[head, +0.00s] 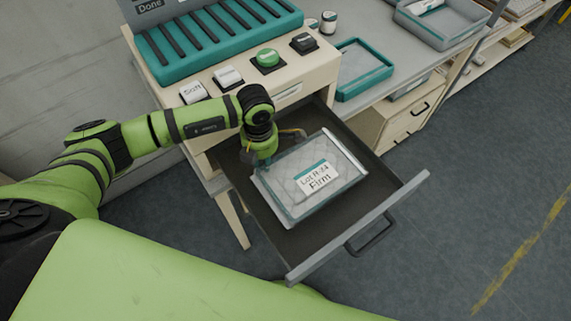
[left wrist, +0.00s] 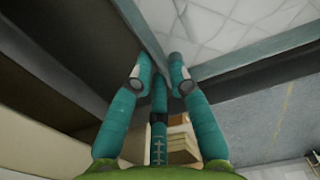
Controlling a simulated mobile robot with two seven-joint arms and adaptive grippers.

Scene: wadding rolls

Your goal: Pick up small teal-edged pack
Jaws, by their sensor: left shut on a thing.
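The teal-edged pack (head: 290,200) is a clear-wrapped, quilted whitish slab with a white label reading "Lot H-24 Firm". It is at the open drawer (head: 330,241), over its dark floor; I cannot tell whether it rests there or is slightly raised. My left gripper (head: 262,164) is at the pack's upper-left edge, shut on it. In the left wrist view, the teal fingers (left wrist: 161,76) close on both sides of the pack's edge, and its quilted face (left wrist: 215,28) fills the top. My right gripper is not in view.
The drawer's front panel with a dark handle (head: 372,234) stands out over the floor. On the desk above are a teal slotted rack (head: 215,42), several buttons including a green one (head: 267,58), and a teal-rimmed tray (head: 362,70). Open floor lies at right.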

